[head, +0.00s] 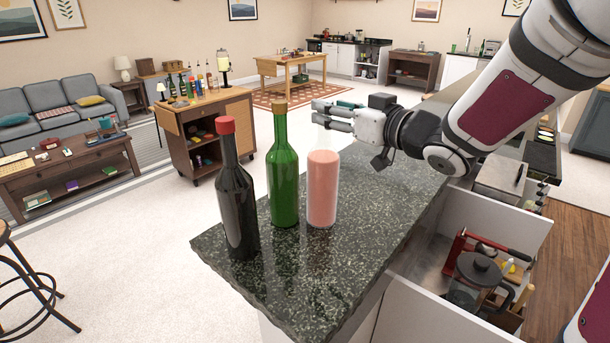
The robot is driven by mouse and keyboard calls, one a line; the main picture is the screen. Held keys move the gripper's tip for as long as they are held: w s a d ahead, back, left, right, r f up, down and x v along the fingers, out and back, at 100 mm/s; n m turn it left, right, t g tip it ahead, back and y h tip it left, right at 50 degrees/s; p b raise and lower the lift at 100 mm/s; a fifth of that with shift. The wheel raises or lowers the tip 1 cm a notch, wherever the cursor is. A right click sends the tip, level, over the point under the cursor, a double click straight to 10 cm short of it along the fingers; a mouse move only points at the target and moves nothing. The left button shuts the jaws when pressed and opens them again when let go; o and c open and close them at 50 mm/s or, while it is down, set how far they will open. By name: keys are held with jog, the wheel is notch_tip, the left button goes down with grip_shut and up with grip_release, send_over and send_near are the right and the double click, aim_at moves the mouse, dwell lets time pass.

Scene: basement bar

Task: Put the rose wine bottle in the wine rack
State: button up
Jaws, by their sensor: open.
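The rose wine bottle (322,189), pink in its lower part, stands upright on the dark speckled countertop (320,270). Its clear neck is faint against the background. My gripper (324,115) is open, level with the bottle's upper part, its fingers pointing left. In the picture the fingers overlap the neck area; I cannot tell whether they are around the neck or behind it. The bottle's pink body is below the fingers and fully visible. I do not make out a wine rack.
A green bottle (284,175) stands just left of the rose bottle, and a dark bottle with a red cap (236,195) nearer the front left edge. An open drawer (425,262) at right holds a French press (472,282). The counter's front is clear.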

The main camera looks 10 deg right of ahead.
jog(key=shift+x, duration=1.45)
jog(key=shift+c, duration=0.6)
grip_shut()
jog(key=shift+r, duration=0.1)
jog(key=shift+r, duration=0.1)
